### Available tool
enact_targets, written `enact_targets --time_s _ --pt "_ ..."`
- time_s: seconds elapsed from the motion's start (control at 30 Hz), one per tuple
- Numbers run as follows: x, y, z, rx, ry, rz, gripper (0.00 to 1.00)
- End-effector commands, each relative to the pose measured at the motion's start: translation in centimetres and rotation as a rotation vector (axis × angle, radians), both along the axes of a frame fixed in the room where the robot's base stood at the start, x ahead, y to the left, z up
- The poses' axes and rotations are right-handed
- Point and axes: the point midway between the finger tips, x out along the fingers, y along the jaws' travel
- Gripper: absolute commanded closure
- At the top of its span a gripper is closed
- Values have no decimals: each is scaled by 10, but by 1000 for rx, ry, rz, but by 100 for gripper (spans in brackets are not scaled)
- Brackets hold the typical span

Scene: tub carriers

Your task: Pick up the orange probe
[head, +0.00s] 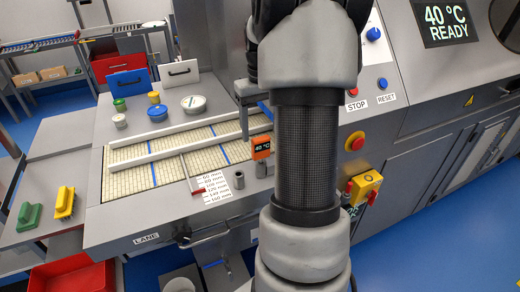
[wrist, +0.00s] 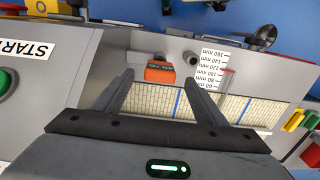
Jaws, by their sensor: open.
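The orange probe (head: 261,147) has a dark display face and stands upright at the right end of the lane deck, beside my arm. In the wrist view the orange probe (wrist: 160,73) appears between the two fingers of my gripper (wrist: 162,79), near their tips. My gripper is open and empty, with a gap on each side of the probe. I cannot tell how far above the probe the fingertips are. In the head view my arm hides much of the gripper.
A grey cylindrical holder (head: 237,179) and a measuring scale label (head: 214,186) lie near the probe. White rails (head: 170,137) cross the tiled lane. Lidded jars (head: 193,103) stand at the back. The machine's control panel (head: 376,60) rises at the right.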

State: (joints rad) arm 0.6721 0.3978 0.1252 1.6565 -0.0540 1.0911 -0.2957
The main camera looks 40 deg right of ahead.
Motion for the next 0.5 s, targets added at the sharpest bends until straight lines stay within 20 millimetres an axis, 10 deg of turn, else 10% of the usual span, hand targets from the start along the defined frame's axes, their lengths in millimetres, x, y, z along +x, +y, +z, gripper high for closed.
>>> enact_targets --time_s 0.5 --pt "1 0 -59 3 3 -1 34"
